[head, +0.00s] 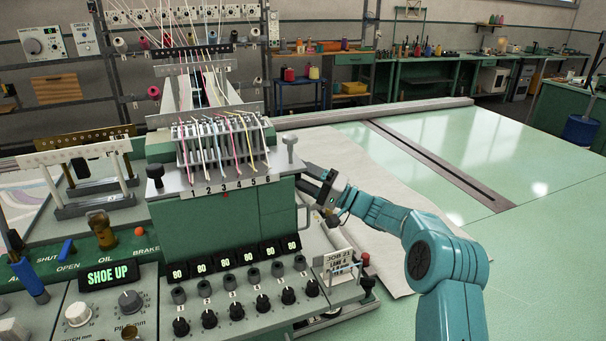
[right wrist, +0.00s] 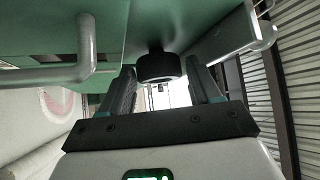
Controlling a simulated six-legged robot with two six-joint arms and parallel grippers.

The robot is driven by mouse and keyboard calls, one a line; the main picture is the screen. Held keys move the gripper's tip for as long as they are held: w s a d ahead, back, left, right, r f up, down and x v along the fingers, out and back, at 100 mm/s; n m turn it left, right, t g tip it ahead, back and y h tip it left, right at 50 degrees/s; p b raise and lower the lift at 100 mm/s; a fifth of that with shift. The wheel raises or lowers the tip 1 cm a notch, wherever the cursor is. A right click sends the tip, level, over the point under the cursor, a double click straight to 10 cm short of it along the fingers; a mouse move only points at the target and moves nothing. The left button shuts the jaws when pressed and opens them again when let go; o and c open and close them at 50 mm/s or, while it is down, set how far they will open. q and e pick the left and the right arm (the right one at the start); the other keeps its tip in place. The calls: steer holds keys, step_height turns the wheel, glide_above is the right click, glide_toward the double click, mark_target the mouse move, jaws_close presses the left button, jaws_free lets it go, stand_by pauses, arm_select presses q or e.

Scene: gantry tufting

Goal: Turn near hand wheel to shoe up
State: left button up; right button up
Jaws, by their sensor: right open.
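The green machine head (head: 225,222) carries a row of needles with colored yarns, numbered 1 to 6. A display (head: 110,276) on the left panel reads SHOE UP in green. My right gripper (head: 322,193) is at the right side of the head, near a grey bar handle (head: 303,205). In the right wrist view, a dark round knob (right wrist: 160,67), apparently the near hand wheel, hangs below the green body. My right gripper (right wrist: 160,90) is open, with a finger on each side of the knob. I cannot tell whether they touch it. My left gripper is not in view.
A control panel with rows of black knobs (head: 245,309) and number displays lies below the head. A sign reading JOB 21 (head: 338,264) stands right of it. Pale cloth (head: 365,190) covers part of the green table (head: 540,230), which is otherwise largely clear on the right.

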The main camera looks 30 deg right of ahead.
steer(key=c, duration=0.8)
steer(key=shift+r+m+g+h+b, duration=0.1)
steer(key=shift+m+g+h+b, duration=0.2)
steer(key=shift+m+h+b, duration=0.5)
steer(key=m+g+p, duration=0.1)
steer(key=m+h+p, duration=0.1)
steer(key=m, duration=0.1)
steer(key=shift+r+g+h, duration=0.2)
steer(key=shift+g+h, duration=0.1)
steer(key=shift+g, duration=0.1)
